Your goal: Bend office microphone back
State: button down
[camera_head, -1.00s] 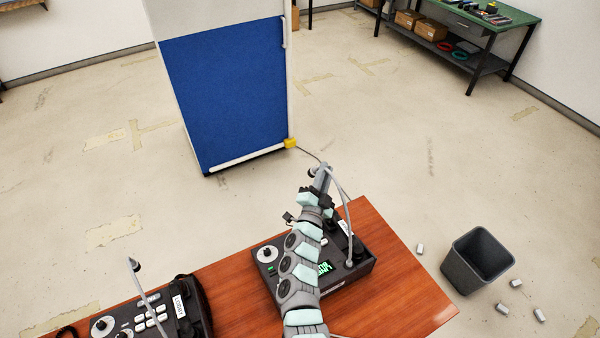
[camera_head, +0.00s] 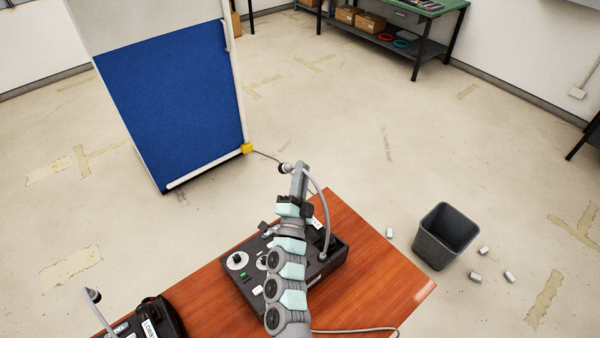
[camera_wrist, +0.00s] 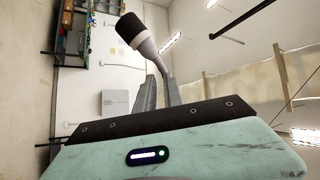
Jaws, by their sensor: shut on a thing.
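The microphone on the right-hand paging phone (camera_head: 247,285) has a grey gooseneck (camera_head: 323,205) that rises from the phone's right side and curves over to the upper left. Its dark head (camera_head: 284,168) sits beside my fingertips. My gripper (camera_head: 300,172) is shut on the microphone's neck just behind the head. In the wrist view the microphone (camera_wrist: 132,30) tilts to the upper left, its neck between my two grey fingers (camera_wrist: 158,90). My arm hides much of the phone. Its name label is mostly covered and I cannot read it.
A second phone labelled LOBBY (camera_head: 165,318), with its own microphone (camera_head: 94,296), is at lower left on the wooden desk (camera_head: 370,270). A bin (camera_head: 445,236) stands on the floor at right. A blue-panelled board (camera_head: 175,95) stands behind the desk.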

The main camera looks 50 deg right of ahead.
jog(key=c, duration=1.5)
grip_release()
jog(key=shift+o, duration=0.2)
jog(key=b+v, duration=0.2)
jog(key=v, duration=0.9)
